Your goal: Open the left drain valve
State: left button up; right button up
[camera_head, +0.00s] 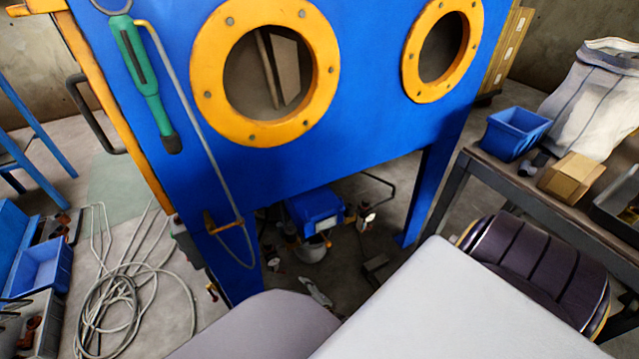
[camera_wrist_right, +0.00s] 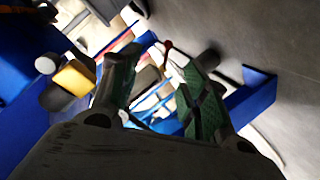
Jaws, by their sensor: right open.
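The blue blasting cabinet (camera_head: 350,130) fills the middle of the head view, with two yellow-rimmed round openings. A small fitting with reddish and yellow parts (camera_head: 212,291) sits low by its left leg; I cannot tell whether it is the left drain valve. My right gripper (camera_wrist_right: 167,62) shows in the wrist view with its green-padded fingers apart. A thin red part (camera_wrist_right: 167,52) appears beyond and between the fingertips; I see no grip on it. In the head view I cannot make out the right gripper's fingers clearly. My left gripper is out of view.
A coiled grey hose (camera_head: 125,305) lies on the floor at left. A green-handled tool (camera_head: 140,75) hangs on the cabinet front. A blue unit (camera_head: 318,208) and small parts sit under the cabinet. A bench with a blue bin (camera_head: 515,132) stands at right.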

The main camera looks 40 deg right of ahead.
jog(key=shift+r+m, duration=0.15)
jog(key=shift+m, duration=0.45)
